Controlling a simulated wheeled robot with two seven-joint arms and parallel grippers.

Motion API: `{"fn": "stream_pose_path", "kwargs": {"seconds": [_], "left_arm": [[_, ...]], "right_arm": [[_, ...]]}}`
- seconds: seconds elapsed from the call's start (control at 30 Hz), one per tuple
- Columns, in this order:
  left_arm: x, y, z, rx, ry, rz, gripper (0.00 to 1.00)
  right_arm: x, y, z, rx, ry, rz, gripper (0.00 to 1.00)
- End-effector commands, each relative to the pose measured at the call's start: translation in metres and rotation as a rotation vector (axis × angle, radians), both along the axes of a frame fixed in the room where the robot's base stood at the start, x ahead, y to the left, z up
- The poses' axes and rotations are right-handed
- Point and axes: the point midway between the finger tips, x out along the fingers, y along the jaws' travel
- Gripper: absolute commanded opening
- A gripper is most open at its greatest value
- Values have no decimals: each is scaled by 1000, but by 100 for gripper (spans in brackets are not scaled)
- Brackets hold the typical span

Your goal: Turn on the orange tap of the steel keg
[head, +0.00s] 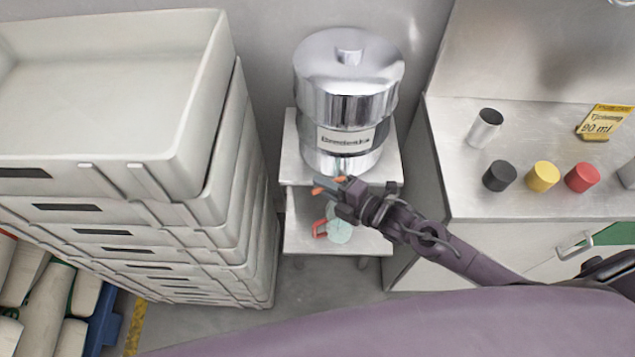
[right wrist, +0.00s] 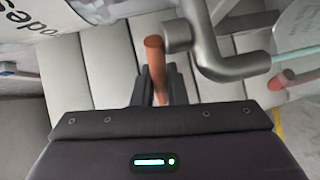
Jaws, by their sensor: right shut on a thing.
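The steel keg (head: 349,95) stands on a small steel stand (head: 295,165) in the head view, with a printed label on its front. My right gripper (head: 335,190) reaches in from the right at the keg's lower front. In the right wrist view, the orange tap handle (right wrist: 155,62) stands between the fingers of my right gripper (right wrist: 160,88), which are shut on it. The grey tap spout (right wrist: 212,45) bends beside the handle. In the head view the gripper hides most of the tap. My left gripper is not in view.
A tall stack of grey crates (head: 190,185) stands close on the left. A jug with a red handle (head: 320,228) sits on the lower shelf under the tap.

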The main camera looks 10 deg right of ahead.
Motion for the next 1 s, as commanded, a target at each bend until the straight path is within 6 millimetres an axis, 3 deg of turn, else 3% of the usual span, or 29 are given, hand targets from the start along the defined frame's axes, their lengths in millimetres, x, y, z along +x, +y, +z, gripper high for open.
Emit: {"fn": "stream_pose_path", "kwargs": {"seconds": [0.17,0.6,0.63,0.77,1.0], "left_arm": [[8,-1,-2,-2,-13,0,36],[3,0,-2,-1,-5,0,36],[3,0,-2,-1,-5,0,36],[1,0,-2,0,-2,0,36],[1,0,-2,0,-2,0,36]], "right_arm": [[-3,0,-1,-1,2,43,0],[-3,0,-1,-1,3,54,0],[-3,0,-1,-1,3,54,15],[-3,0,-1,-1,2,53,32],[-3,0,0,0,1,53,34]]}}
